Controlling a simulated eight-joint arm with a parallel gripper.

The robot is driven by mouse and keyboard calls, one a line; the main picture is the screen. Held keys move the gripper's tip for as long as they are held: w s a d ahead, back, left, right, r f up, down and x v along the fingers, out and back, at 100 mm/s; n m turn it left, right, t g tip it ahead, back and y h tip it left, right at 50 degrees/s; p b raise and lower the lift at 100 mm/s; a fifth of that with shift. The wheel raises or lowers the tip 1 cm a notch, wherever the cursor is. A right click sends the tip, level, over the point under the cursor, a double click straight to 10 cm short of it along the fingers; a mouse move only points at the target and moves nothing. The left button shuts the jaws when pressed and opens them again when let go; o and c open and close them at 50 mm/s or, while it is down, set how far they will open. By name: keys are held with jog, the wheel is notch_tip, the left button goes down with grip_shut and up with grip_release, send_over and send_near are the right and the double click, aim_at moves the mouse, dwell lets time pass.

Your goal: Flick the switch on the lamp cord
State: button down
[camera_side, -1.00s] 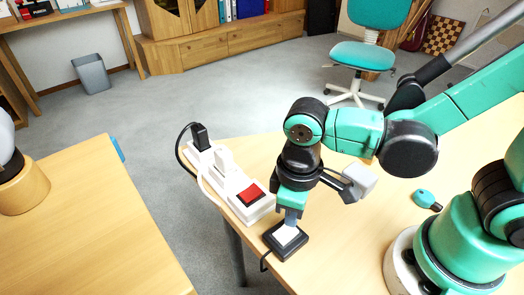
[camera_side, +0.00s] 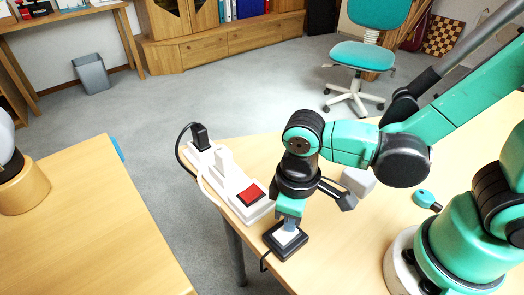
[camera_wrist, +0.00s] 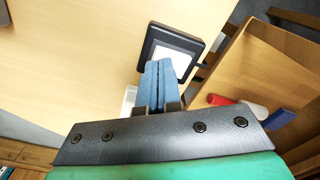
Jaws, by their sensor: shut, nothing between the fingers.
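The cord switch is a black square box with a white pad (camera_side: 284,238), near the table's edge. In the wrist view its white pad (camera_wrist: 172,48) shows just beyond my fingertips. My gripper (camera_side: 290,225) is shut and empty, pointing down, with its tips at the pad. They look to be touching it, though the exact contact is hard to tell. In the wrist view the blue-grey fingers of my gripper (camera_wrist: 165,66) lie together and cover part of the pad. A lamp with a round wooden base (camera_side: 25,187) and a pale bulb stands on the left desk, cut off by the picture's edge.
A white power strip (camera_side: 230,183) with a red switch (camera_side: 250,194) and a black plug (camera_side: 200,136) lies along the table edge, close left of my gripper. A teal key-like object (camera_side: 426,198) lies near my base. A gap separates the table from the left desk (camera_side: 90,230).

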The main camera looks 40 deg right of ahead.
jog(key=shift+f, duration=0.3)
jog(key=shift+r, duration=3.55)
jog(key=w+d+r+m+t, duration=0.2)
jog(key=w+d+m+t, duration=0.1)
jog(key=d, duration=0.2)
jog(key=w+d+r+m+t, duration=0.2)
jog(key=d+m+t, duration=0.1)
jog(key=d, duration=0.3)
jog(key=shift+w+d+t, duration=0.3)
jog(key=shift+w+t, duration=0.1)
jog(key=shift+t, duration=0.2)
